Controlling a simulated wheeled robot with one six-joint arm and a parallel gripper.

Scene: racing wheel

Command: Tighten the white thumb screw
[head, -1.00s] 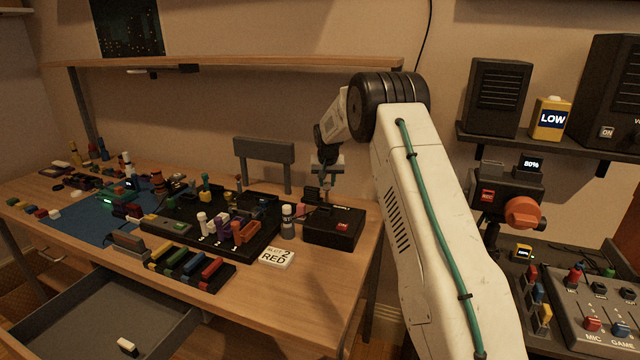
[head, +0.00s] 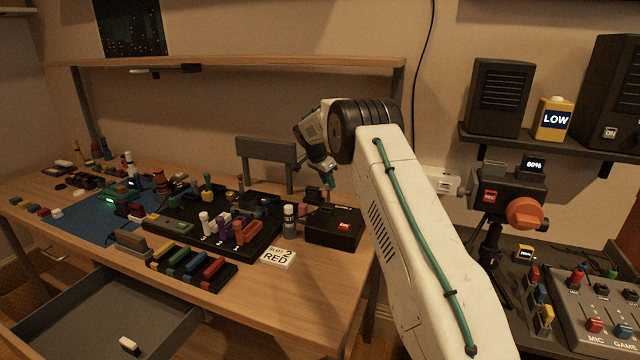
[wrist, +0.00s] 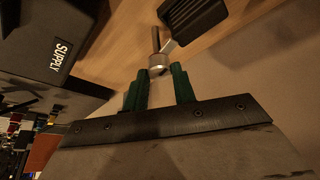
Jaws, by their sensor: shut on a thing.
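My gripper (head: 329,184) is at the back right of the desk, behind and above the black supply box (head: 333,228). In the wrist view, its green fingers (wrist: 165,72) are closed about a small grey metal piece (wrist: 159,60) with a thin shaft; the fingers hide part of it. I cannot tell whether this peg is the white thumb screw. Another small white piece (head: 129,344) lies in the open drawer.
A shelf (head: 240,62) spans above the desk. A dark chair-like back (head: 266,152) rises behind the tray. The front right desk surface is clear.

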